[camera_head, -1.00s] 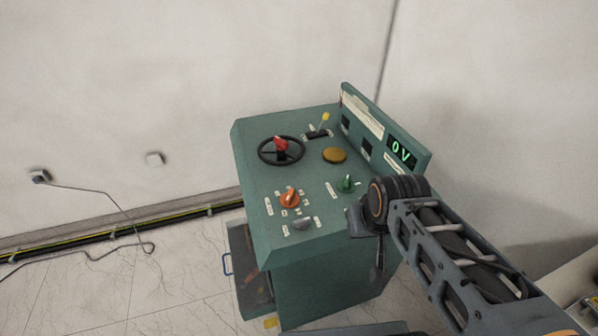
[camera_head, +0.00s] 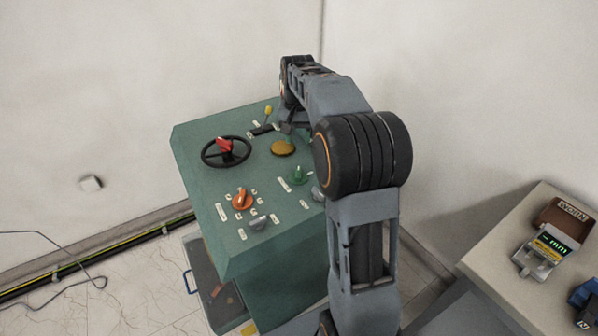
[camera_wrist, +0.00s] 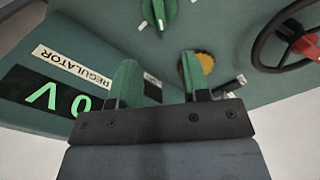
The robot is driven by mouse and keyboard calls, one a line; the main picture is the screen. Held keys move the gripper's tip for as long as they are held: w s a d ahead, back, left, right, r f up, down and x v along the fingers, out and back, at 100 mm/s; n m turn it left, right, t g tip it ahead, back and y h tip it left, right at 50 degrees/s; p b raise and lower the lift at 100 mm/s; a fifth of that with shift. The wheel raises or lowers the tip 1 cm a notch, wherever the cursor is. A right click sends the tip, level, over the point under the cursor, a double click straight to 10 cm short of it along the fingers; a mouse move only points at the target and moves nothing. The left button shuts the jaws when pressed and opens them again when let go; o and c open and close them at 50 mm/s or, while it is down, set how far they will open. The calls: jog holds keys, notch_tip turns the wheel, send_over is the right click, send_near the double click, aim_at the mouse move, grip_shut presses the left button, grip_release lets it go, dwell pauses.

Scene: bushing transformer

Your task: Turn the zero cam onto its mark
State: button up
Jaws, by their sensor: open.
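The green console (camera_head: 200,165) carries several controls; their small labels are unreadable, so I cannot tell which is the zero cam. A black handwheel (camera_head: 204,157) has a red knob (camera_head: 225,146) on it. A round yellow-brown disc (camera_head: 284,148), an orange knob (camera_head: 242,199) and a green knob (camera_head: 298,175) also sit on top. My gripper (camera_wrist: 160,78) is open and empty in the wrist view, fingers apart above the panel. There the disc (camera_wrist: 207,63) shows beside the right finger and the green knob (camera_wrist: 158,12) beyond the fingers. The head view shows the gripper unclearly behind my arm.
A lever with a yellow tip (camera_head: 268,111) stands near the console's back. A display (camera_wrist: 45,100) reads 0 V upside down beside a REGULATOR label (camera_wrist: 72,66). A grey knob (camera_head: 258,223) sits in front. A side table (camera_head: 480,262) at right holds a measuring instrument (camera_head: 545,250).

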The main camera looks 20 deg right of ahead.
aim_at(298, 171)
notch_tip(298, 171, down, 13)
jog(key=shift+f, duration=0.15)
dwell(0.4)
grip_shut()
dwell(0.3)
